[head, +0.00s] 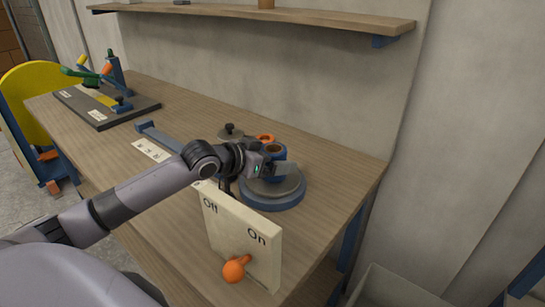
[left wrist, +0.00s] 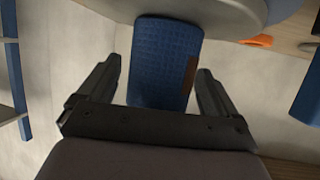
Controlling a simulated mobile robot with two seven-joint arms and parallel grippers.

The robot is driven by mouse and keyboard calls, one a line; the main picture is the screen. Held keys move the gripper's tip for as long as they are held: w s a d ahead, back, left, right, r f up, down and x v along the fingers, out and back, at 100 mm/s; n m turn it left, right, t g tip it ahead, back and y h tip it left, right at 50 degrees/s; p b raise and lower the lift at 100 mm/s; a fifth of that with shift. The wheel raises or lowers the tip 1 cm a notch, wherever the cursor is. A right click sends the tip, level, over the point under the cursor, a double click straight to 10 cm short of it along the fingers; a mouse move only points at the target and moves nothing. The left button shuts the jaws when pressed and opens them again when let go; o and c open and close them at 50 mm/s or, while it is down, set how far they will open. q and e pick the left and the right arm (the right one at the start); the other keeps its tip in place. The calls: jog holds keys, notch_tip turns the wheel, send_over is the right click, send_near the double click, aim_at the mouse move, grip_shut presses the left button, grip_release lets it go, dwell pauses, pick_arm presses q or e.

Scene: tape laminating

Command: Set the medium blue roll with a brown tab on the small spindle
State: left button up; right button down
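The blue roll (head: 276,152) with a brownish core stands on or just above the round grey plate (head: 290,186) with a blue base, near the table's right end. In the left wrist view the textured blue roll (left wrist: 160,62) fills the middle, with a brown tab (left wrist: 190,75) on its right side. My left gripper (head: 281,168) is at the roll; its fingers (left wrist: 158,92) are on both sides of it, with a narrow gap at the left finger, so it looks open. My right gripper is not in view. I cannot tell which part is the small spindle.
An On/Off panel (head: 226,227) with an orange knob (head: 235,270) stands at the table's front. A grey knobbed disc (head: 230,132) and an orange ring (head: 264,137) are behind the gripper. A dark-based fixture (head: 135,115) stands far left. A shelf (head: 330,20) hangs above.

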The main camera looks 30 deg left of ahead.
pick_arm(q)
jog(key=shift+r, duration=0.1)
jog(key=v, duration=1.2)
dwell(0.6)
jog(key=shift+r, duration=0.1)
dwell(0.6)
